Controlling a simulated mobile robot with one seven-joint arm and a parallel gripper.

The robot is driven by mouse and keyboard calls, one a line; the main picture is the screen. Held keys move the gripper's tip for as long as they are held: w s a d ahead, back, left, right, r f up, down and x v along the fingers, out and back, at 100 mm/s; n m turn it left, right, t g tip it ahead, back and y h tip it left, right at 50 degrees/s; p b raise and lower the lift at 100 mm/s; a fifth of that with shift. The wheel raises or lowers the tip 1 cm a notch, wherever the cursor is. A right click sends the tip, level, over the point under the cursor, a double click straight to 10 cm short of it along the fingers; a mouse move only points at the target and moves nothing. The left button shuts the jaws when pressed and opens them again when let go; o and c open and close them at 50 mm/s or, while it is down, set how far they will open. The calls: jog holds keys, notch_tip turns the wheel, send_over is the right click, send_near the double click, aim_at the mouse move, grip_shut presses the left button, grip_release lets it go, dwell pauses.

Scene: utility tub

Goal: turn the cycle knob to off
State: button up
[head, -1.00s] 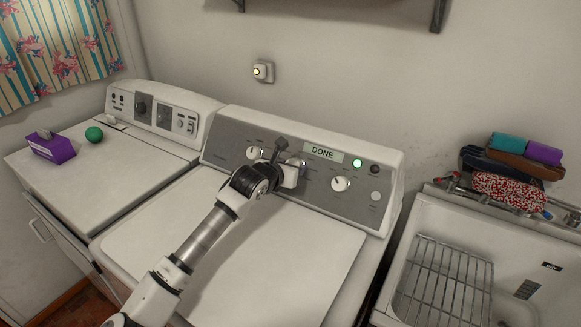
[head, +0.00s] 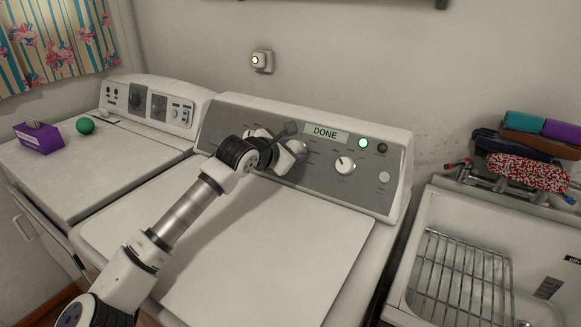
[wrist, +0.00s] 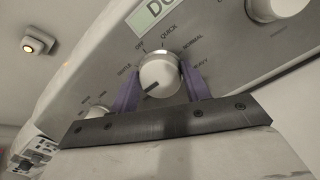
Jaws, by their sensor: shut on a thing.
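The cycle knob (wrist: 160,74) is a round pale knob on the washer's grey panel (head: 322,175), below the DONE display (head: 325,133). In the wrist view its dark pointer line points to the lower left, away from the OFF label at the upper left. QUICK, NORMAL and HEAVY labels run around to the right. My gripper (wrist: 161,82) is shut on the knob, one purple finger on each side. In the head view my gripper (head: 294,158) is at the panel and hides most of this knob.
Another white knob (head: 345,165) and a lit green light (head: 363,142) are to the right on the panel. A dryer (head: 90,170) with a purple box (head: 40,139) and green ball (head: 85,126) stands left. A utility tub (head: 420,215) with a wire rack stands right. The washer lid is clear.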

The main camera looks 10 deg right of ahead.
jog(key=m+b, duration=0.4)
jog(key=shift+f, duration=0.3)
jog(key=m+g+b, duration=0.1)
jog(key=m+b, duration=0.2)
jog(key=m, duration=0.2)
jog(key=shift+r+h, duration=0.1)
jog(key=shift+h, duration=0.2)
jog(key=m+g+b, duration=0.1)
jog(key=m, duration=0.3)
jog(key=shift+s+m+b, duration=0.1)
jog(key=shift+m+b, duration=0.3)
jog(key=shift+m+g+y, duration=0.3)
jog(key=shift+m+y, duration=0.1)
jog(key=shift+m, duration=2.1)
jog(key=o, duration=1)
jog(key=shift+a, duration=0.15)
